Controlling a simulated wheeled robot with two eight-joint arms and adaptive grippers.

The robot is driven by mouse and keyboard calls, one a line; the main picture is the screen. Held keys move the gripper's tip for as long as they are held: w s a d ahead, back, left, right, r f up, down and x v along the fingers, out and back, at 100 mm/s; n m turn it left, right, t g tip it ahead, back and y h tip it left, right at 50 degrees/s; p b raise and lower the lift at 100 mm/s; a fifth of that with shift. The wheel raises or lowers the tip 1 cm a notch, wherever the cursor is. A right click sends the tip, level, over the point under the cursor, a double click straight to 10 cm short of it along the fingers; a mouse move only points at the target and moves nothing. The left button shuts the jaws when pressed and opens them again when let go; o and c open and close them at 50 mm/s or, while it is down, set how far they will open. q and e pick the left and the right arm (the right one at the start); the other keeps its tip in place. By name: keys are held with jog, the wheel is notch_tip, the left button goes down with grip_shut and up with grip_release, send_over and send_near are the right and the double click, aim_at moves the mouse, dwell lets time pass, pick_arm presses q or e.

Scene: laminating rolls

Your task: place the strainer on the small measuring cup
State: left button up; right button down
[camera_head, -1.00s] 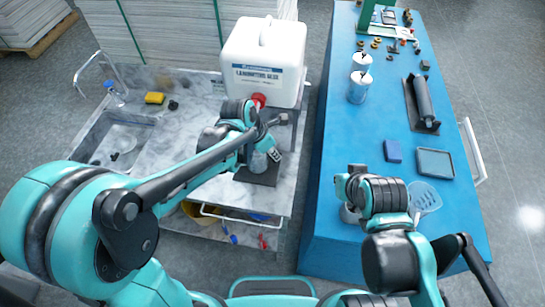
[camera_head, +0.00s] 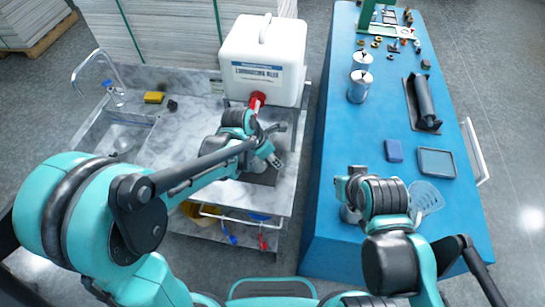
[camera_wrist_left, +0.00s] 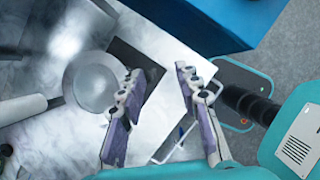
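A pale perforated strainer (camera_head: 426,198) lies on the blue table, partly hidden behind my right arm. My right gripper (camera_head: 352,190) is over the table's near left part, beside a metallic cup-like thing (camera_head: 348,214) it partly covers; its fingers are too hidden to read. My left gripper (camera_head: 274,158) is low over the marble counter, below the white jug's red tap. In the left wrist view its fingers (camera_wrist_left: 160,88) are spread with nothing between them.
The white jug (camera_head: 262,62) with a red tap (camera_head: 257,101) stands behind my left gripper.

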pick_arm(q)
jog(key=shift+r, duration=0.1)
jog(key=p+v, duration=0.3)
jog(key=v, duration=1)
jog(key=s+a+m+t+y, duration=0.2)
jog(key=s+a+m, duration=0.3)
jog(key=m, duration=0.7)
jog(key=s+a+m+t+y, duration=0.1)
jog(key=s+a+m+t, duration=0.1)
jog(key=s+a+m, duration=0.4)
jog(key=a+m, duration=0.3)
jog(key=m, duration=0.3)
jog(key=shift+a+r+m+t+y, duration=0.15)
jog(key=shift+r+m+t+y, duration=0.15)
jog(key=shift+r+m+y, duration=0.1)
